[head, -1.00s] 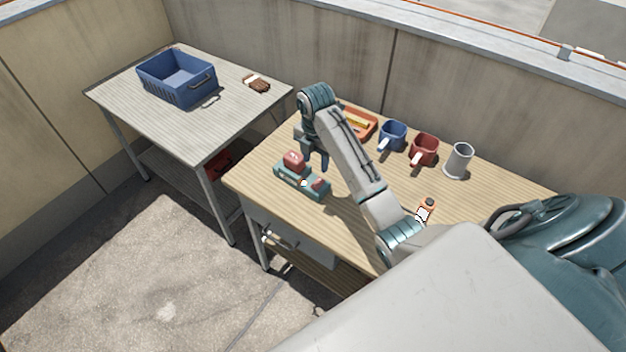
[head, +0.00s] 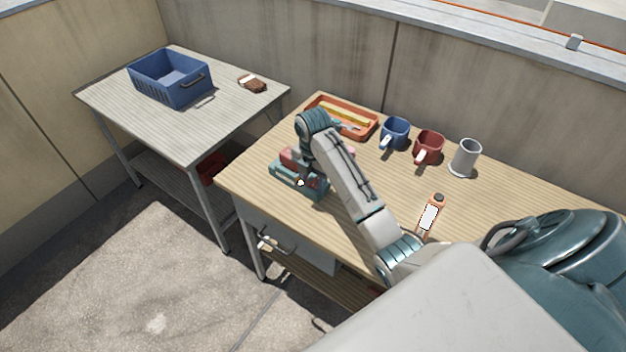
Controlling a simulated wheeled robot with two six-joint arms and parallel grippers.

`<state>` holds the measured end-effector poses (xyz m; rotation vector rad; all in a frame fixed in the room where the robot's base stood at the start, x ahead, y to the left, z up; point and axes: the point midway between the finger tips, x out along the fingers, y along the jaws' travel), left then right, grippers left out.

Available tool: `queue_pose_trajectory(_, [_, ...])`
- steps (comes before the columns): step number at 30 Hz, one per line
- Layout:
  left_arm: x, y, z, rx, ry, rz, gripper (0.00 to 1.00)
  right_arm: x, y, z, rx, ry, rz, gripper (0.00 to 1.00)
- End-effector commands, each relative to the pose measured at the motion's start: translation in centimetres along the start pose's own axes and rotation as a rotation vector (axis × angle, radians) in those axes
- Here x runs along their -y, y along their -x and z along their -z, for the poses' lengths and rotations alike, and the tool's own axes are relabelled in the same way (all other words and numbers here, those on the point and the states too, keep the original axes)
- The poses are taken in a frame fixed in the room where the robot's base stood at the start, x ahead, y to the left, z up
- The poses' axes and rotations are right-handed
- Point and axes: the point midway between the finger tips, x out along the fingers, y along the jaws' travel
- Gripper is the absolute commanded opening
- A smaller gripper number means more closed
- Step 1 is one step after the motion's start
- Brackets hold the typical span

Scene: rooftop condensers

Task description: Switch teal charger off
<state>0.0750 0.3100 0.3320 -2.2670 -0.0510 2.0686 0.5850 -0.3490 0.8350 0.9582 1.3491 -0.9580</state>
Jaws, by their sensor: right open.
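The teal charger (head: 284,178) sits near the left front edge of the wooden table, with a red block (head: 289,157) on its top. A small light spot shows on its front side. My right gripper (head: 304,176) is over the right part of the charger, pointing down and open. The wrist and forearm cover part of the charger, and I cannot tell whether the fingers touch it. My left gripper is not in view.
An orange handheld device (head: 429,217) lies to the right. A blue crate (head: 160,88) and a brush (head: 252,84) are on the left table.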

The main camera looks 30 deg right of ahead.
Motion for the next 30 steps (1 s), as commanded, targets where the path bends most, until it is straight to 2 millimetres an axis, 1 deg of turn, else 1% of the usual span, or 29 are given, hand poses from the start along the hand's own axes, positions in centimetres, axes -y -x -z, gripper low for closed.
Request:
queue_pose_trajectory(2, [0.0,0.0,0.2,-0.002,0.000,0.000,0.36,0.0,0.0,0.0,0.000,0.000,0.000,0.45])
queue_pose_trajectory(6, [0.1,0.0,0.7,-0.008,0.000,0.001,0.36,0.0,0.0,0.0,0.000,0.000,0.000,0.18])
queue_pose_trajectory(9, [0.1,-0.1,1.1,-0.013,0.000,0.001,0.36,0.0,0.0,0.0,0.000,0.000,-0.001,0.01])
queue_pose_trajectory(13, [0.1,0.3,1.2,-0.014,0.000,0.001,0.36,0.0,0.2,-0.1,-0.010,0.000,0.001,0.01])
queue_pose_trajectory(18, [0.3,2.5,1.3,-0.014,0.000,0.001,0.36,0.0,0.8,-0.4,-0.100,0.001,0.003,0.01])
queue_pose_trajectory(21, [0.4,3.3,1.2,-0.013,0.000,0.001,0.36,0.0,0.7,-0.6,-0.170,0.000,0.003,0.01])
queue_pose_trajectory(25, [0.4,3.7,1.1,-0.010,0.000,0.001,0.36,0.0,0.5,-0.8,-0.237,0.000,0.002,0.00])
queue_pose_trajectory(30, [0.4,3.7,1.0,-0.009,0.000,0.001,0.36,0.0,0.3,-0.8,-0.262,0.000,0.000,0.01])
